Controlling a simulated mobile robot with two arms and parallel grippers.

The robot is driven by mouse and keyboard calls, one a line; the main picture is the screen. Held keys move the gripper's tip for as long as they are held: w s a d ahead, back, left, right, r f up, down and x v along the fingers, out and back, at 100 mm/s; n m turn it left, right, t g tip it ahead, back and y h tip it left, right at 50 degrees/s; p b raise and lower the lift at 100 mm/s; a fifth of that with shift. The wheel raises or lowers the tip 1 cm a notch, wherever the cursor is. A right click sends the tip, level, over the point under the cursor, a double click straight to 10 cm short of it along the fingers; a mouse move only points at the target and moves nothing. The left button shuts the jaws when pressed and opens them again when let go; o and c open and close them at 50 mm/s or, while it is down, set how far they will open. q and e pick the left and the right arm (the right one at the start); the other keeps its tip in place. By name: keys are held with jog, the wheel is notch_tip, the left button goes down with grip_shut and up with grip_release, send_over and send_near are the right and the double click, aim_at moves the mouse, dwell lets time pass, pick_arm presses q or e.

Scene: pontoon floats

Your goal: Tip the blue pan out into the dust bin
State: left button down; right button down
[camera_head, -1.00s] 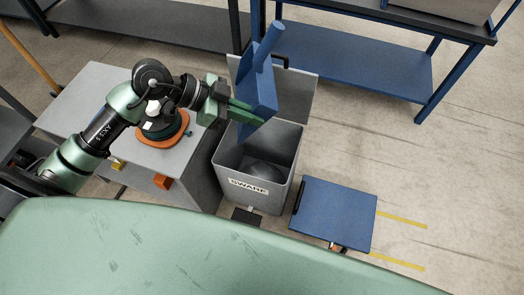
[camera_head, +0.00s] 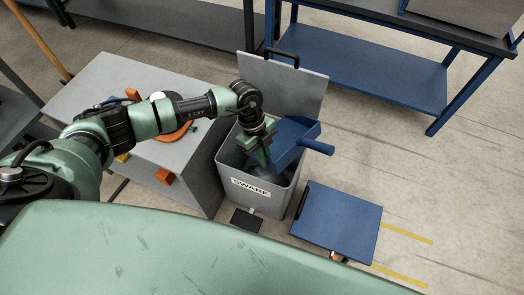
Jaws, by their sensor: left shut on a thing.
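The blue pan (camera_head: 290,138) is tilted over the mouth of the grey dust bin (camera_head: 262,196), with its handle (camera_head: 318,147) pointing right. The bin carries a label that seems to read SWARF, and its lid (camera_head: 290,85) stands open at the back. My left gripper (camera_head: 264,154) is shut on the pan at its left side, just above the bin's opening. The pan and gripper hide much of the bin's inside, and I cannot tell what the pan holds. My right gripper is not in view.
A grey cabinet (camera_head: 90,95) with an orange item on top stands left of the bin. A blue-topped box (camera_head: 338,215) is on the floor at the right. A blue bench (camera_head: 370,75) is behind. A black pedal (camera_head: 246,220) sits at the bin's front.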

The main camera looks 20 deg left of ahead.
aim_at(271, 168)
pick_arm(q)
jog(key=d+f+y, duration=0.1)
jog(key=d+t+y, duration=0.1)
jog(key=y, duration=0.1)
jog(key=shift+s+d+f, duration=0.15)
jog(key=shift+s+f, duration=0.25)
jog(key=shift+r+t+y+p, duration=0.25)
jog(key=shift+t+y+p, duration=0.05)
jog(key=shift+p, duration=0.1)
notch_tip(271, 168, up, 4)
jog(key=p, duration=0.3)
jog(key=shift+r+p, duration=0.1)
jog(key=shift+p, duration=0.25)
